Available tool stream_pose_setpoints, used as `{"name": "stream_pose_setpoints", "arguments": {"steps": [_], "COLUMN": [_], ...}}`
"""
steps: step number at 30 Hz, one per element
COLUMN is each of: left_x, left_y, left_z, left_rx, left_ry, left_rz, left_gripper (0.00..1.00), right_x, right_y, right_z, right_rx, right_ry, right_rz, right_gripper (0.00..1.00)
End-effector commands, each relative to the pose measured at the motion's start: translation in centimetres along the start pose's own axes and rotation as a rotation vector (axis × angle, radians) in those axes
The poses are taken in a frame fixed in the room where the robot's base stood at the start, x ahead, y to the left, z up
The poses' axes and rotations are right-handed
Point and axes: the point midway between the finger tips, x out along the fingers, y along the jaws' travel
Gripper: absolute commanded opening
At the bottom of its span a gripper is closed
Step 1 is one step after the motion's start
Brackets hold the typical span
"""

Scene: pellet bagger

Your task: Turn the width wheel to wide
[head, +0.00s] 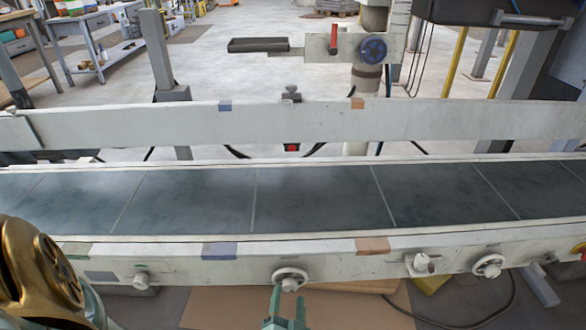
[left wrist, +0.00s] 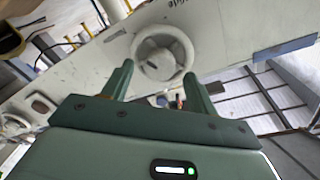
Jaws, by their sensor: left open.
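The width wheel (head: 291,279) is a pale round handwheel on the front rail of the conveyor, a little left of the middle in the head view. In the left wrist view the wheel (left wrist: 163,52) is near the top, with small lettering on the rail beside it that seems to read "Wide". My left gripper (head: 288,297) is open, just in front of and below the wheel. In the left wrist view its two green fingers (left wrist: 156,78) straddle the wheel's near edge. I cannot tell whether they touch it. My right gripper is not in view.
Another handwheel (head: 488,266) and a pale knob (head: 421,264) sit to the right on the rail. A small knob (head: 141,280) is to the left. Blue tape (head: 219,250) and orange tape (head: 372,245) mark the rail. The conveyor belt (head: 310,198) behind is empty.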

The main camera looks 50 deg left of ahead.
Motion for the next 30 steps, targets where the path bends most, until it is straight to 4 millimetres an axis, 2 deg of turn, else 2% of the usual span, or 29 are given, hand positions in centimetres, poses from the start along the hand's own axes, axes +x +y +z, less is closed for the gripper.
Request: {"name": "stream_pose_setpoints", "arguments": {"steps": [6, 14, 18, 19, 30], "left_x": [1.7, 1.8, 1.8, 1.8, 1.7], "left_y": [0.1, 0.0, 0.0, 0.0, 0.0], "left_z": [0.0, -0.1, -0.1, -0.1, -0.1], "left_rx": [0.0, -0.001, -0.001, -0.001, -0.043], "left_ry": [0.0, 0.001, 0.001, 0.001, 0.001], "left_rz": [0.001, 0.0, 0.0, 0.0, -0.002], "left_gripper": [0.58, 0.58, 0.2, 0.14, 0.14], "right_x": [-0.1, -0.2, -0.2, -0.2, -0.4], "right_y": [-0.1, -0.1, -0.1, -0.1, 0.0], "right_z": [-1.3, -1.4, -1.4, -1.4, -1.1], "right_rx": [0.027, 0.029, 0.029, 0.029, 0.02], "right_ry": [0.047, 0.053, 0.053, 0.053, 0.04], "right_rz": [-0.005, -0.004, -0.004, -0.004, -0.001], "right_gripper": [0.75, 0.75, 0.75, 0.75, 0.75]}}
